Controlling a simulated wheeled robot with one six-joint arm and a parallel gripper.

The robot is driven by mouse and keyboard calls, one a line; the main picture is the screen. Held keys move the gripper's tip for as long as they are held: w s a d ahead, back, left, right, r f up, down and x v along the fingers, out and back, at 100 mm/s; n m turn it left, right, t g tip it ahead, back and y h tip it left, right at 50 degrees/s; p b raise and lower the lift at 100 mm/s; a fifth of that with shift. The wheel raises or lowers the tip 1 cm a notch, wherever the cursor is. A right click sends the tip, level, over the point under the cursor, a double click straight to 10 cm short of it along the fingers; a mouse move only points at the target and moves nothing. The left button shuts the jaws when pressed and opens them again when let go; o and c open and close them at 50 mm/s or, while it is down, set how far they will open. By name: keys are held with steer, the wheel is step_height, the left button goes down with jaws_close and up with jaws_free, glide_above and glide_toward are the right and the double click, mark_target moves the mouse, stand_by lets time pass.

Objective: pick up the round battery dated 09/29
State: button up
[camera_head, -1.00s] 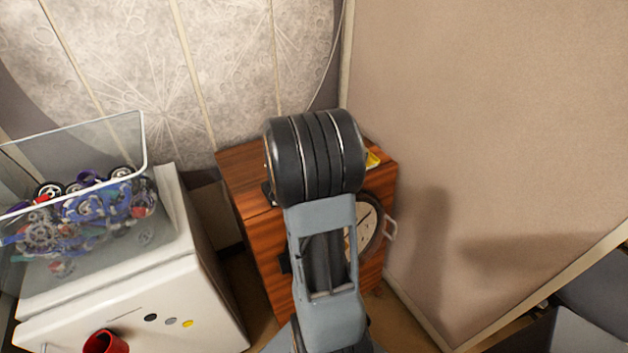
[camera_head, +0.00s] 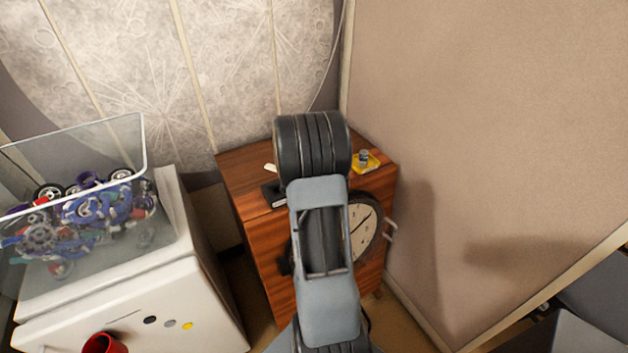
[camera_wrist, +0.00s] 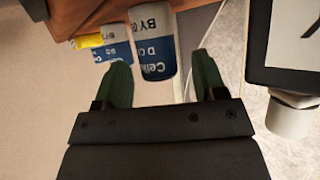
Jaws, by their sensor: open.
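Two round batteries with white and blue labels show in the wrist view. The nearer, larger-looking one (camera_wrist: 152,40) stands out ahead between my fingertips; the other (camera_wrist: 115,45) is to its left, by a yellow tray (camera_wrist: 88,41). The labels show "BY" and parts of words, but the dates are cut off or unreadable. My gripper (camera_wrist: 160,62) is open and empty, its green fingers apart. In the head view the yellow tray (camera_head: 373,166) holds a small blue and grey battery (camera_head: 363,156); my arm hides my gripper.
The wooden cabinet (camera_head: 247,165) stands in the corner with a clock (camera_head: 364,228) at its front. A black box (camera_head: 273,194) is on its left side. A white appliance with a clear bin (camera_head: 75,215) of parts is at left.

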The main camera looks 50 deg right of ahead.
steer(key=shift+c, duration=0.4)
steer(key=c, duration=0.9)
steer(key=shift+c, duration=0.4)
steer(key=shift+r, duration=0.1)
